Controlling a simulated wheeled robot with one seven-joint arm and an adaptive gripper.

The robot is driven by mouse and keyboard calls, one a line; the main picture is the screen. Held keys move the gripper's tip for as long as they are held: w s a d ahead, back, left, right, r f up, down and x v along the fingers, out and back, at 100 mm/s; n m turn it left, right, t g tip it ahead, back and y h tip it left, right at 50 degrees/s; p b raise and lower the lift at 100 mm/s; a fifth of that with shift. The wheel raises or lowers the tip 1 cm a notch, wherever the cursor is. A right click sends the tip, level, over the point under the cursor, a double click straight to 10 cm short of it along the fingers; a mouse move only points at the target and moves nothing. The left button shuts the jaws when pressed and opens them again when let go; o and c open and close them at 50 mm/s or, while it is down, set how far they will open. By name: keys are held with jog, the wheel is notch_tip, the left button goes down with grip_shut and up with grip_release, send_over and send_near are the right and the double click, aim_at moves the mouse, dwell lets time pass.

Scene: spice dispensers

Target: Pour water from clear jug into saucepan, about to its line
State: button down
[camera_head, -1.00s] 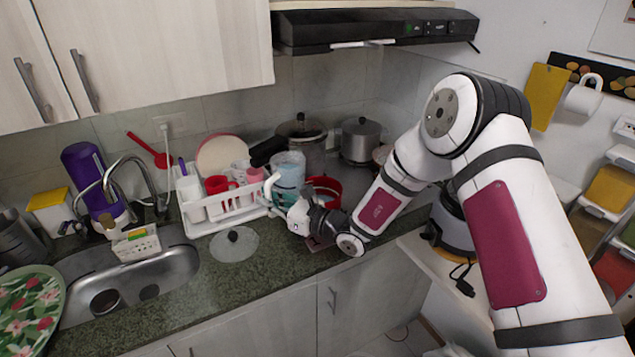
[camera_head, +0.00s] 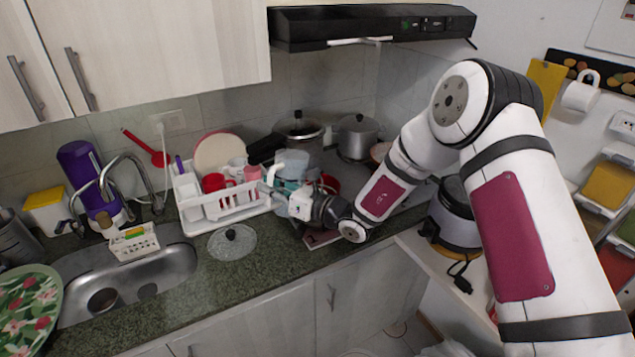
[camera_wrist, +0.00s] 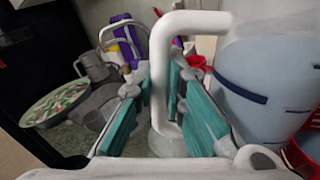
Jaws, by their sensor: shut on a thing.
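The clear jug (camera_head: 292,162) is bluish with a white handle. My gripper (camera_head: 283,190) is shut on that handle. In the wrist view the handle stands between the teal finger pads (camera_wrist: 165,110), and the jug body (camera_wrist: 270,85) with a short dark line fills the right side. The jug looks somewhat tilted, but how far is unclear. The red saucepan (camera_head: 331,183) sits on the stove just right of the jug, partly hidden by my gripper; its edge shows low right in the wrist view (camera_wrist: 310,145). The saucepan's inside, its line and the water level are not visible.
A white dish rack (camera_head: 215,222) with cups and plates stands close left of my gripper. A glass lid (camera_head: 232,243) lies on the counter in front. Steel pots (camera_head: 357,138) stand behind. The sink (camera_head: 150,280) is further left.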

aim_at(280, 168)
jog(key=shift+w+d+r+m, duration=0.1)
jog(key=shift+w+r+m, duration=0.15)
jog(key=shift+m, duration=0.25)
jog(key=shift+w+d+r+m, duration=0.2)
jog(key=shift+w+r+m, duration=0.25)
jog(key=shift+m, duration=0.25)
jog(key=shift+w+d, duration=0.1)
jog(key=shift+w, duration=0.15)
jog(key=shift+w+d+r+m, duration=0.1)
jog(key=shift+w+r+m, duration=0.05)
jog(key=shift+m, duration=0.25)
jog(key=shift+w+d+b, duration=0.15)
jog(key=shift+w+b, duration=0.15)
jog(key=shift+w+d+r+m+b, duration=0.2)
jog(key=shift+w+m+b, duration=0.2)
jog(key=shift+w+m, duration=0.15)
jog(key=shift+m, duration=0.25)
jog(key=shift+w+d+r+m+b, duration=0.1)
jog(key=shift+w+m+b, duration=0.05)
jog(key=shift+m+b, duration=0.25)
